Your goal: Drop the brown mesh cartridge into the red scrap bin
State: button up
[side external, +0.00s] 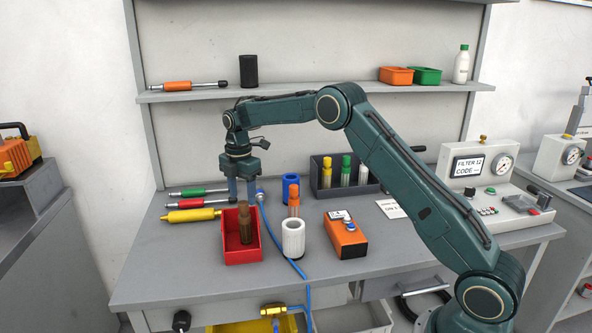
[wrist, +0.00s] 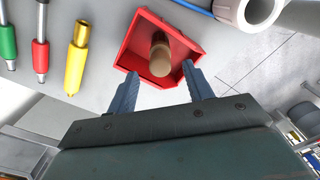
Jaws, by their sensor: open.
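The brown mesh cartridge (side external: 245,225) stands roughly upright inside the red scrap bin (side external: 243,256), at the front left of the bench. In the wrist view the cartridge (wrist: 160,60) shows end-on within the red walls of the bin (wrist: 138,28). My gripper (side external: 242,197) is open above and just behind the bin in the side view. In the wrist view its two fingers (wrist: 158,84) are spread apart with nothing between their tips, and the cartridge lies beyond them. The foot of the cartridge is hidden by the bin wall.
A white cylinder (side external: 293,239) and an orange tester (side external: 346,237) stand right of the bin. A blue hose (side external: 277,240) runs beside it. Screwdrivers and a yellow tool (side external: 190,215) lie left. A dark rack (side external: 344,172) holds several cartridges behind.

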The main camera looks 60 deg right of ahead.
notch_tip(320, 180, up, 13)
dwell(0.6)
jog(key=shift+f, duration=0.1)
dwell(0.3)
jog(key=s+a+r+m+t, duration=0.1)
jog(key=s+a+r+m, duration=0.25)
jog(key=s+r, duration=0.4)
jog(key=s+a+r+m+t, duration=0.25)
jog(key=s+r+m, duration=0.2)
jog(key=s, duration=0.65)
jog(key=s+a+f+m+t, duration=0.1)
jog(key=s+f+m, duration=0.4)
jog(key=s, duration=0.6)
jog(key=s+a+f+m+t, duration=0.1)
jog(key=s+f+m, duration=0.4)
jog(key=s, duration=0.7)
jog(key=shift+a, duration=0.7)
